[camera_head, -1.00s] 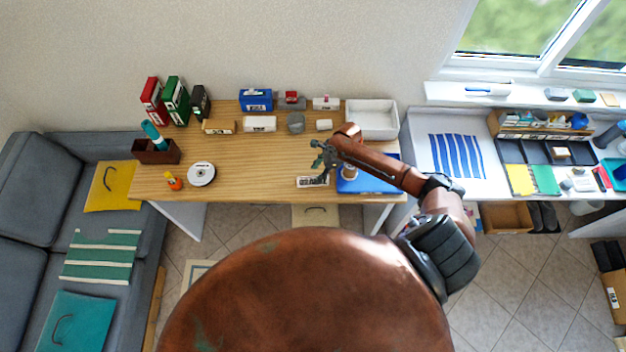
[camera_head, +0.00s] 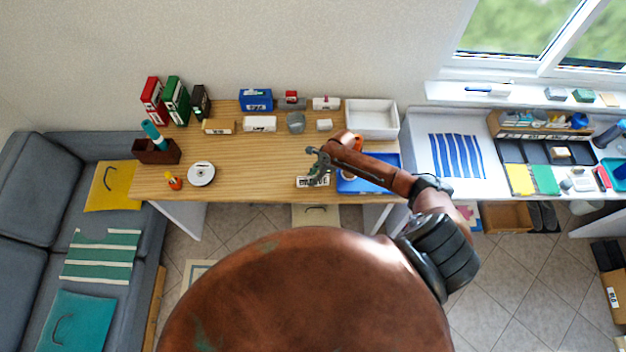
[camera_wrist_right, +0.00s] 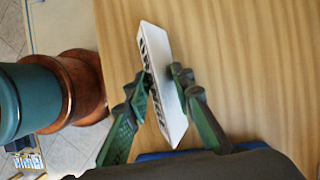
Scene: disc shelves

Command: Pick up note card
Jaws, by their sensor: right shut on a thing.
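The note card (camera_head: 305,183) is a small white card with dark lettering at the front edge of the wooden desk, partly hidden by my right gripper (camera_head: 319,168). In the right wrist view the card (camera_wrist_right: 170,108) stands between the two green fingers of the right gripper (camera_wrist_right: 163,82), its long white edge towards the camera. The right gripper is shut on the card. I cannot tell whether the card is clear of the desk top. My left gripper is not in view.
A blue tray (camera_head: 384,186) lies right of the card on the desk (camera_head: 250,180). A white disc (camera_head: 201,174) and small orange bottle (camera_head: 174,182) are at left. Boxes and a white bin (camera_head: 372,118) line the back. The desk's middle is clear.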

